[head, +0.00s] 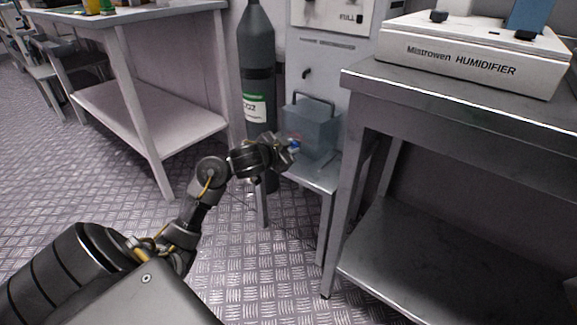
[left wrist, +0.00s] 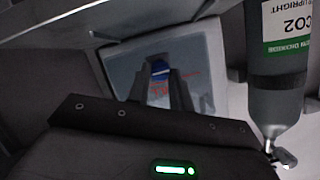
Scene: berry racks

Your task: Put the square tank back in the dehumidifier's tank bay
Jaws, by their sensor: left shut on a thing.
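The square tank (head: 318,122) is a translucent blue-grey box with a dark handle on top. It stands upright just above or on a small grey stand (head: 322,180), in front of the white dehumidifier (head: 333,65). I cannot tell whether any of it is inside the bay. My left gripper (head: 291,147) is at the tank's near face, shut on a small blue part there. In the left wrist view the gripper's fingers (left wrist: 160,88) close around the blue part (left wrist: 160,68), with the tank (left wrist: 200,75) and its red marks behind. My right gripper is not in view.
A dark CO2 cylinder (head: 258,60) stands close to the left of the tank; it also shows in the left wrist view (left wrist: 280,85). A metal table (head: 385,82) with a humidifier box (head: 475,58) is on the right. A bench (head: 150,107) is at left. Floor between is clear.

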